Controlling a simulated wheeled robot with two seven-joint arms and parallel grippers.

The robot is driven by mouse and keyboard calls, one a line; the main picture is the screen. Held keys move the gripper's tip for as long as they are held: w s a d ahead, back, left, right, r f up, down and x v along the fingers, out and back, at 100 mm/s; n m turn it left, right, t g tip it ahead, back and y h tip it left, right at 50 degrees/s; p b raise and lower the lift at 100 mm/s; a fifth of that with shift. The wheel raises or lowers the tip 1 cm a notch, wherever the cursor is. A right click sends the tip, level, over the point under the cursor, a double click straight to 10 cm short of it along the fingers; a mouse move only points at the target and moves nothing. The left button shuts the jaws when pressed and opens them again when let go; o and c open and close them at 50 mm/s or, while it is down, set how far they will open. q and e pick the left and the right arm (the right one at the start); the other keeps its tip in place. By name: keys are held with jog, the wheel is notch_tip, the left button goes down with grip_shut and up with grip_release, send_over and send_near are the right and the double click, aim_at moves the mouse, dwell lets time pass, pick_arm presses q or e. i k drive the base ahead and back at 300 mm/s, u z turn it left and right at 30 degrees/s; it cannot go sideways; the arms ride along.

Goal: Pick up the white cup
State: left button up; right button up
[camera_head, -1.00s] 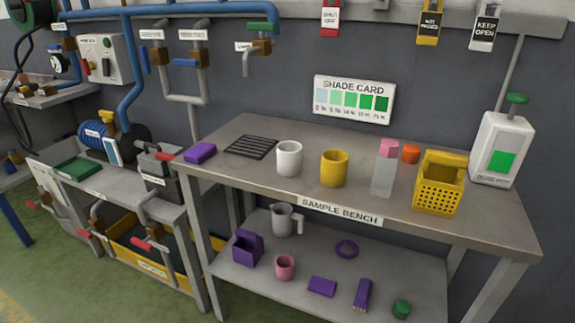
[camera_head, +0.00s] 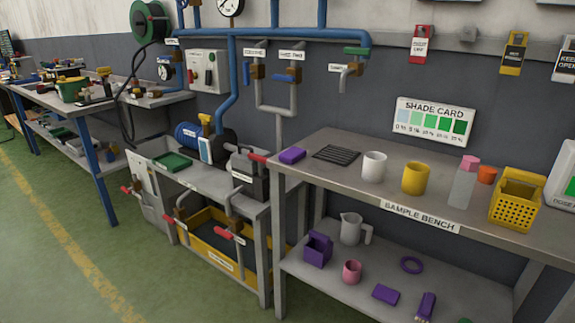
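The white cup (camera_head: 373,168) stands upright on the top of the sample bench (camera_head: 332,145), between a black slatted grate (camera_head: 337,153) on its left and a yellow cup (camera_head: 415,178) on its right. It is fully visible, with nothing on or against it. Neither of my grippers shows in the head view.
The lower shelf (camera_head: 340,283) holds a jug (camera_head: 351,229) and other items. Left stands a pump bench (camera_head: 205,178); green floor (camera_head: 60,220) lies open in front.

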aim_at(375, 164)
jog(key=u, duration=1.25)
jog(key=i, duration=1.55)
jog(key=z, duration=0.45)
